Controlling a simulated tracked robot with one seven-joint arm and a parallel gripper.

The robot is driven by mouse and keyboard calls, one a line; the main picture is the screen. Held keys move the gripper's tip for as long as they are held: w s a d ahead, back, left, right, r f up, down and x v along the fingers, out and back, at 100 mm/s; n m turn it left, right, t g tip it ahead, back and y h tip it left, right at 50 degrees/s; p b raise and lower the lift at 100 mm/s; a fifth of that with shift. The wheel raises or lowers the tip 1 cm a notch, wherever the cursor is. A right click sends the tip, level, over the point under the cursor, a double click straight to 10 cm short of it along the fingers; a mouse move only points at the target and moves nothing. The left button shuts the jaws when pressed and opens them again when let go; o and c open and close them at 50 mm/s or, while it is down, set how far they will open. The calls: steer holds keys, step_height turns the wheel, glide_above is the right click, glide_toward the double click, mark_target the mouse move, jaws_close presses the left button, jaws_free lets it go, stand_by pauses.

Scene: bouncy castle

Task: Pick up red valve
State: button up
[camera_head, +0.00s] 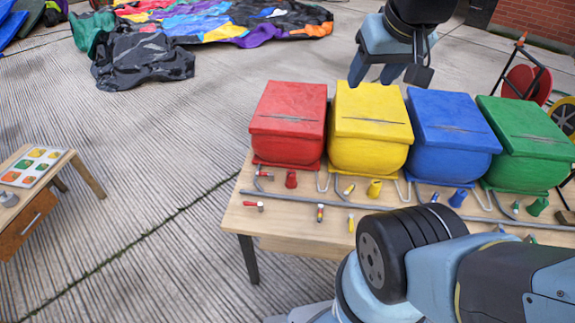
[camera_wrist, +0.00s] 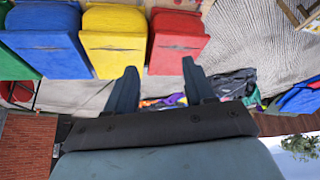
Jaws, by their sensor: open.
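A small red valve (camera_head: 291,179), shaped like a short cap, stands on the wooden table (camera_head: 262,222) in front of the red box (camera_head: 289,120). My gripper (camera_head: 373,78) is high above the back of the yellow box (camera_head: 370,130). It is open and empty, up and to the right of the red valve in the head view. In the wrist view my gripper (camera_wrist: 160,78) shows two spread fingers with nothing between them. The red box (camera_wrist: 176,40) and yellow box (camera_wrist: 113,42) are at the top there; I cannot make out the red valve in that view.
Yellow (camera_head: 374,188), blue (camera_head: 458,197) and green (camera_head: 537,206) valves stand before their matching boxes. A grey pipe (camera_head: 325,202) and several small coloured-tipped pieces lie along the table. A small table (camera_head: 30,185) is at left. The floor between the tables is clear.

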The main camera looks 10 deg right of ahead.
steer(key=shift+o, duration=0.7)
steer(key=shift+w+a+f, duration=0.1)
steer(key=shift+w+f, duration=0.1)
steer(key=shift+w, duration=0.15)
steer(key=shift+o, duration=0.5)
steer(key=w+a+f+m+g+y, duration=0.2)
steer(key=w+f+m, duration=0.2)
steer(key=w+m, duration=0.1)
steer(key=shift+w+a+f+y, duration=0.3)
steer(key=shift+w+f, duration=0.05)
steer(key=shift+w, duration=0.55)
steer(key=m+g+h, duration=0.3)
steer(key=m, duration=1.9)
glide_above(292, 173)
steer(key=f, duration=3.8)
steer(key=shift+s+f, duration=0.25)
steer(key=shift+w+f, duration=0.2)
steer(key=shift+f, duration=2.3)
